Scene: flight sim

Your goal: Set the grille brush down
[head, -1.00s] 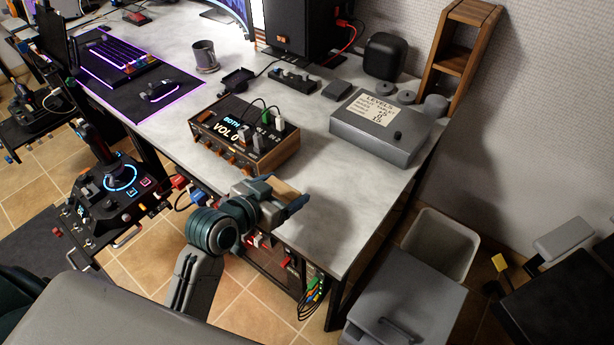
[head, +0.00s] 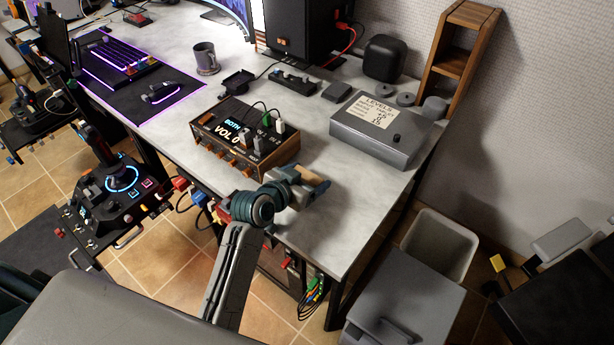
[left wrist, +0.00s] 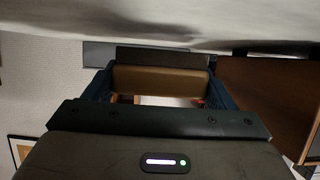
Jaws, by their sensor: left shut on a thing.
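My left gripper (head: 312,188) is over the near edge area of the grey desk (head: 345,215), right of the VOL box. It is shut on the grille brush (head: 309,177), whose tan wooden top shows between the fingers. In the left wrist view the brush (left wrist: 160,80) spans between the two blue fingers as a tan block with a dark strip along it. The pale desk surface fills the top of that view, close to the brush. I cannot tell whether the brush touches the desk. My right gripper is not in view.
The VOL box (head: 243,140) with knobs and plugs stands left of the gripper. A grey LEVELS box (head: 375,145) stands behind, to the right. Bare desktop lies between them and to the right of the gripper. An open bin (head: 440,245) stands beyond the desk's right edge.

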